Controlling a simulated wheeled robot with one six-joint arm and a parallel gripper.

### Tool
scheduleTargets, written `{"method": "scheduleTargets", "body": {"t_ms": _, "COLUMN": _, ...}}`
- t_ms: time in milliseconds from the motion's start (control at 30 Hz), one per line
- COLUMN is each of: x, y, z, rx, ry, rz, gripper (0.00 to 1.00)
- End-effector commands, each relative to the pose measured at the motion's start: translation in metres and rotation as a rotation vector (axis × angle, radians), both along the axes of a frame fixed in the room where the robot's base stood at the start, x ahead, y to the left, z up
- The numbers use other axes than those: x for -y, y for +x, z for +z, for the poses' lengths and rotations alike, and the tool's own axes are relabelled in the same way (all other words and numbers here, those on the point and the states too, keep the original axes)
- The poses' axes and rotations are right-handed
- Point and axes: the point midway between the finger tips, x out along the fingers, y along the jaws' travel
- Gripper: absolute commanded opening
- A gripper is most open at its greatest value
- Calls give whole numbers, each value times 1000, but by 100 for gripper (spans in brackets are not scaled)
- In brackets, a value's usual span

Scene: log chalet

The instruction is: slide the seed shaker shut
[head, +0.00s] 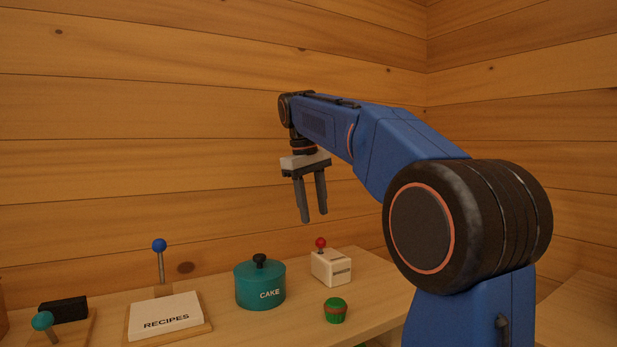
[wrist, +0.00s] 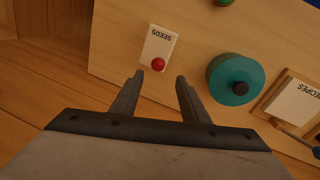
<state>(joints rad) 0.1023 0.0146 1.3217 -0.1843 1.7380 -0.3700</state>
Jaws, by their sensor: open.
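The seed shaker is a small white box (head: 332,268) with a red ball knob (head: 320,243) on top, standing on the wooden counter near its right part. In the wrist view the white box (wrist: 158,48) reads SEEDS, and the red knob (wrist: 158,64) sits toward its near end. My gripper (head: 316,221) hangs above the counter, pointing down, open and empty. In the wrist view its two fingertips (wrist: 159,77) appear just below the knob in the picture, apart from it. I cannot tell how far open the shaker is.
A teal CAKE tin (head: 260,284) stands left of the shaker, and a green and red cupcake-like item (head: 335,310) is in front. A RECIPES box (head: 165,316) with a blue-knobbed lever (head: 159,246) is further left. A log wall (head: 150,170) closes the back.

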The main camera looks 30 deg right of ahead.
Motion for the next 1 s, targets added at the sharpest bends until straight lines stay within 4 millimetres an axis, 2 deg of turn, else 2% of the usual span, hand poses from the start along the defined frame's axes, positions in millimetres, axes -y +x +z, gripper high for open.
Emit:
{"method": "scheduleTargets", "body": {"t_ms": 300, "x": -12, "y": -2, "z": 60, "rx": 2, "ry": 0, "rz": 1, "gripper": 41}}
{"method": "scheduleTargets", "body": {"t_ms": 500, "x": -16, "y": -3, "z": 82, "rx": 1, "ry": 1, "rz": 1, "gripper": 41}}
{"method": "scheduleTargets", "body": {"t_ms": 700, "x": -18, "y": -4, "z": 90, "rx": 0, "ry": 1, "rz": 1, "gripper": 41}}
{"method": "scheduleTargets", "body": {"t_ms": 1000, "x": -18, "y": -4, "z": 90, "rx": 0, "ry": 1, "rz": 1, "gripper": 41}}
